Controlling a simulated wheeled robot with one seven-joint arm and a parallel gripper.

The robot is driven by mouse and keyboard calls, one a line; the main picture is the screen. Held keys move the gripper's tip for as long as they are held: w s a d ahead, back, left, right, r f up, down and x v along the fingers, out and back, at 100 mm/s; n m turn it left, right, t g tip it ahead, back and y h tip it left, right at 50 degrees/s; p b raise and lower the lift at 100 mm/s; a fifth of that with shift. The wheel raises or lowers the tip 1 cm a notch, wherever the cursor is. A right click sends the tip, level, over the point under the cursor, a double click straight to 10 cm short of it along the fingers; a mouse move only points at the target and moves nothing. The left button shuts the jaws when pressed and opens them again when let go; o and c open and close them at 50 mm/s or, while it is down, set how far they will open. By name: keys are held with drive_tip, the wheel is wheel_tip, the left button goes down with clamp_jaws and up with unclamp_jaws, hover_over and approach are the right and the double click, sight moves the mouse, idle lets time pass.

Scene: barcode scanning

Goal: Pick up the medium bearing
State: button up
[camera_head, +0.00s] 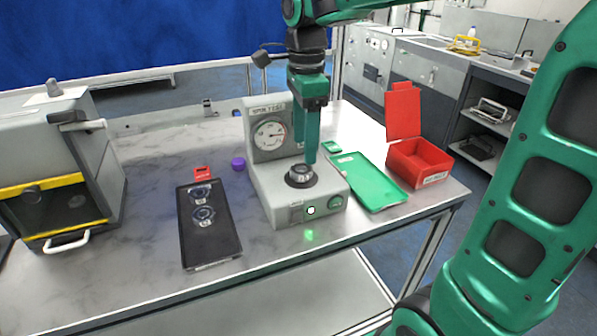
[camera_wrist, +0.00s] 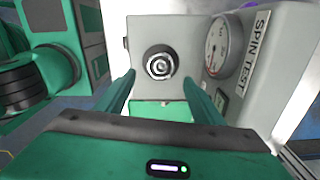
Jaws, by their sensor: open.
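A dark round bearing (camera_head: 301,174) with a lighter centre sits on the grey spin tester (camera_head: 262,180), on its low front platform. It also shows as concentric rings in the wrist view (camera_wrist: 160,63). Two more bearings, an upper one (camera_head: 200,192) and a lower one (camera_head: 204,215), lie on the black tray (camera_head: 212,247) to the left. I cannot tell for certain which is the medium one. My gripper (camera_head: 311,156) points down over the tester platform, close to the bearing there. In the wrist view my gripper (camera_wrist: 159,77) is open and empty, its fingers apart with the bearing between and beyond their tips.
A green tray (camera_head: 372,184) and an open red box (camera_head: 420,163) stand right of the tester. A grey machine with a yellow-edged opening (camera_head: 60,170) stands at the left. A purple cap (camera_head: 238,163) and a small red piece (camera_head: 202,173) lie behind the black tray.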

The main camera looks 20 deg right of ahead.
sight(301, 170)
drive_tip(key=shift+w+a+f, duration=0.1)
drive_tip(key=shift+a+f, duration=0.05)
drive_tip(key=shift+f, duration=1.35)
drive_tip(key=shift+w+a+f, duration=0.1)
drive_tip(key=shift+a+f, duration=0.05)
drive_tip(key=shift+f, duration=1.3)
drive_tip(key=c, duration=1.3)
drive_tip(key=shift+c, duration=0.2)
